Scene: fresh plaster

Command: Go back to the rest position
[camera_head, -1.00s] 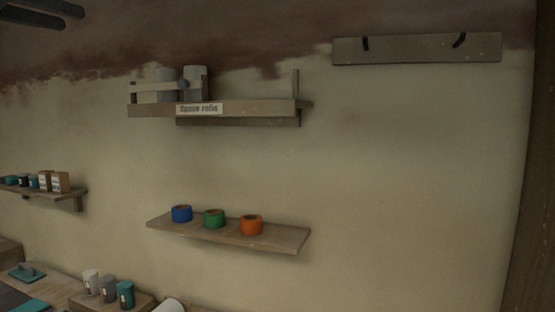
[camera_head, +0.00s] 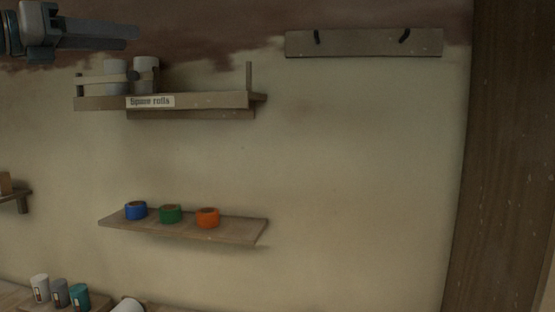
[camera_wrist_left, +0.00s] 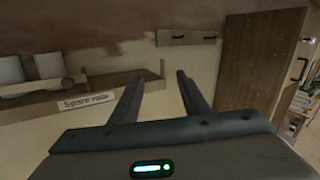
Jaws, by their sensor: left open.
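My left gripper (camera_head: 100,36) comes in at the top left of the head view, above the labelled shelf and apart from it. In the left wrist view its two fingers (camera_wrist_left: 160,98) are spread, with nothing between them. My right gripper is not in view.
The "Spare rolls" shelf (camera_head: 210,101) holds white rolls (camera_head: 146,75). A lower shelf (camera_head: 240,229) carries blue (camera_head: 136,210), green (camera_head: 171,213) and orange (camera_head: 207,217) tape rolls. A peg board (camera_head: 363,43) hangs at upper right. A brown wooden panel (camera_head: 510,150) stands far right. The wall between is bare.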

